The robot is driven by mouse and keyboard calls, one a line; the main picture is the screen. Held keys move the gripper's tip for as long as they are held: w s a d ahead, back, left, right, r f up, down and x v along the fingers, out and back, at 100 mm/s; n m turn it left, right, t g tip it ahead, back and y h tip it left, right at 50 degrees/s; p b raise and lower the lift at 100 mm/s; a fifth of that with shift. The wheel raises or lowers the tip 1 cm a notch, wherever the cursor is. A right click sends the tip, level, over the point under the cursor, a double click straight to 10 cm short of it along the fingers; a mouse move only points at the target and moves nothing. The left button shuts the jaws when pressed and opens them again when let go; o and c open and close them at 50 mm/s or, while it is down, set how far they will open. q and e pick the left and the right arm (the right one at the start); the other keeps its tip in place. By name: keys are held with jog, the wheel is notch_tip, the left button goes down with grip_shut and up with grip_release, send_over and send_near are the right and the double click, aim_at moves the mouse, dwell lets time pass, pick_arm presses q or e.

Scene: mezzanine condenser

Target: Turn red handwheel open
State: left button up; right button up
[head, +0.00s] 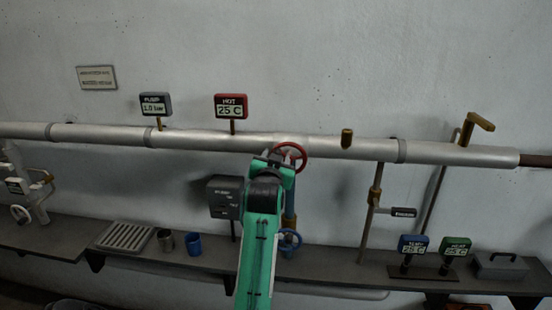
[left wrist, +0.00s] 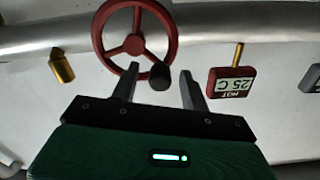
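The red handwheel (head: 302,148) is mounted on the big grey pipe near the middle of the head view. In the left wrist view the red handwheel (left wrist: 136,44) shows its round rim, spokes and hub, with a dark knob (left wrist: 160,78) at its lower right rim. My left gripper (left wrist: 160,69) is open, and the knob appears between its two fingers, apart from both. The left finger overlaps the lower rim in the picture; I cannot tell if it touches. In the head view my left gripper (head: 276,159) is at the wheel's lower left, partly hiding it. My right gripper is not in view.
The grey pipe (head: 210,141) runs across the wall. A red HOT display (head: 231,106) and a PUMP display (head: 155,104) stand above it. A dark box (head: 223,196) and a blue handwheel (head: 289,241) are close to my arm. A shelf (head: 330,268) runs below.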

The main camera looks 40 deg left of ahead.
pick_arm(q)
jog(key=shift+r, duration=0.1)
jog(key=b+v, duration=0.5)
jog(key=v, duration=0.9)
jog(key=shift+a, duration=0.15)
